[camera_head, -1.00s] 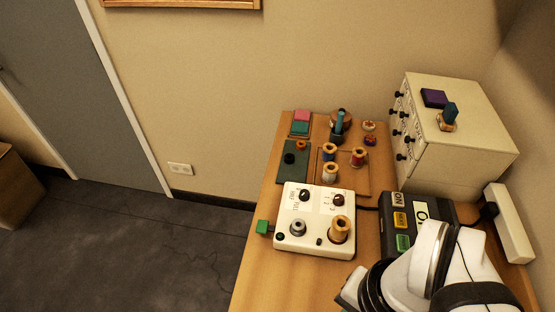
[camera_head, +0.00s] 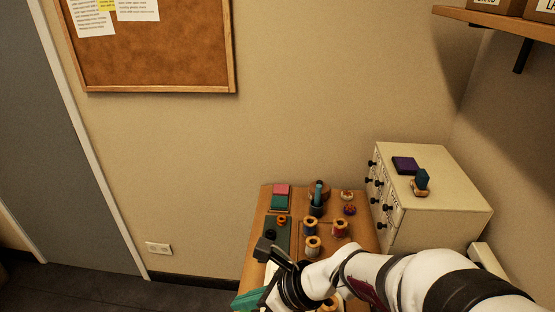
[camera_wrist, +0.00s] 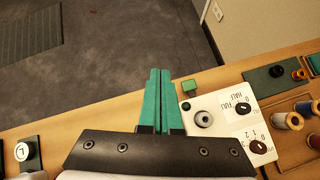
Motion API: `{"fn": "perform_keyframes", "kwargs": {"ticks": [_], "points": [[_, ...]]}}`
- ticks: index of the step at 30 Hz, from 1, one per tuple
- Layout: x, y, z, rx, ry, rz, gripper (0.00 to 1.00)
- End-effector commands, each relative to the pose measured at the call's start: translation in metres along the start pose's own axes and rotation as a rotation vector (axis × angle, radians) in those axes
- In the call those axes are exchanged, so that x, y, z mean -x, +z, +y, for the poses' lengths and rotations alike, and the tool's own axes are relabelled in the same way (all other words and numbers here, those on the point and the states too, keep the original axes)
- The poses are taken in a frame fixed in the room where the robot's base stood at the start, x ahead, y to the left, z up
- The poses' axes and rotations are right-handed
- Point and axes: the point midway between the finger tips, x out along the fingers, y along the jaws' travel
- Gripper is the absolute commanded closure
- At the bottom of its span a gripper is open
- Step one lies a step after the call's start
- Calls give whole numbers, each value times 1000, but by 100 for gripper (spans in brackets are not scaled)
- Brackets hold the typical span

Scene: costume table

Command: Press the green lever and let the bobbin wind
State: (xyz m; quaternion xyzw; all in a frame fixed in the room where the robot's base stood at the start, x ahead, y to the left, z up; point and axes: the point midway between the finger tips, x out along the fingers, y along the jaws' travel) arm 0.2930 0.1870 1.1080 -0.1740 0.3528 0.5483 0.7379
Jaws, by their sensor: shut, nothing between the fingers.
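The white winder box (camera_wrist: 228,128) lies right of my fingers in the wrist view, with two black dials on top. The green lever (camera_wrist: 189,86) sticks out of its side, a little right of my fingertips and apart from them in the picture. A grey metal bobbin (camera_wrist: 203,119) sits on the winder; I cannot tell whether it turns. My gripper (camera_wrist: 159,72) has teal fingers, shut and empty, pointing past the wooden table's edge. In the head view my gripper (camera_head: 246,300) is at the bottom, and my arm hides most of the winder and the lever.
Thread spools (camera_head: 340,227) stand on the table behind my arm. A cream drawer cabinet (camera_head: 435,185) stands at the back right. Grey floor (camera_wrist: 70,90) is open beyond the edge.

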Motion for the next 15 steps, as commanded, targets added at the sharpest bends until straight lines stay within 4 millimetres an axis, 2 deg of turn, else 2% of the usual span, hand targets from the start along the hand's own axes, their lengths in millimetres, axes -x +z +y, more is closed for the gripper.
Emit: {"fn": "perform_keyframes", "kwargs": {"ticks": [3, 6, 10, 15], "points": [[-32, 1, -32, -363, -52, -50, 100], [-50, -3, -52, -586, -89, -76, 100], [-60, -8, -64, -727, -116, -92, 100], [-62, -8, -66, -754, -120, -97, 100]]}}
